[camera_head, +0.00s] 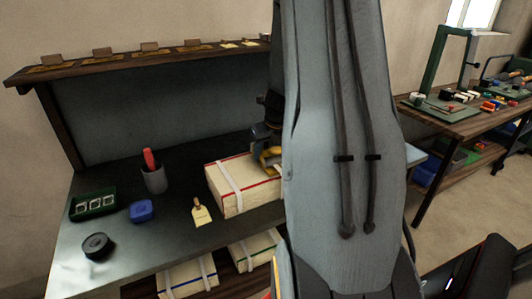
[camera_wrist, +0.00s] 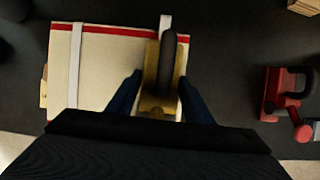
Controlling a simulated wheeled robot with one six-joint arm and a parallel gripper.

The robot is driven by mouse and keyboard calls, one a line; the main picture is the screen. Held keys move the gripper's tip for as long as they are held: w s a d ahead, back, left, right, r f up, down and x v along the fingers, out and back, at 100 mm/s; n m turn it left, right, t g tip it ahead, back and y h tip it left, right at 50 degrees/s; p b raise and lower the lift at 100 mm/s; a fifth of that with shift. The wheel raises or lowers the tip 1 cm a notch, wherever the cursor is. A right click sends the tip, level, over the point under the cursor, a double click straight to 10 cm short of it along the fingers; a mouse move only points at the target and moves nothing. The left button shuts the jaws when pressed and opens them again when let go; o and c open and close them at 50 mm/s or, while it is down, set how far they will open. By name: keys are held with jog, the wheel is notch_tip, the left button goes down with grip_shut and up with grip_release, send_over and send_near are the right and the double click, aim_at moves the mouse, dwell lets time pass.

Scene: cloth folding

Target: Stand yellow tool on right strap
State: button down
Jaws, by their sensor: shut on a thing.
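The yellow tool (camera_wrist: 150,75), with a dark rounded part on its right side, is between the blue fingers of my gripper (camera_wrist: 160,98). My gripper is shut on it. In the head view the yellow tool (camera_head: 271,155) is just above the cream package's top, partly hidden by my arm. The cream package (camera_head: 245,199) has red edges and two white straps. The left strap (camera_wrist: 75,65) is bare. The right strap (camera_wrist: 165,22) shows only at its far end; the tool covers its line from above. I cannot tell whether the tool touches it.
A red device (camera_wrist: 272,95) stands right of the package. More packages (camera_head: 188,280) lie below.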

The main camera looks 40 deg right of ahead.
jog(key=shift+f, duration=0.1)
jog(key=c, duration=0.9)
grip_release()
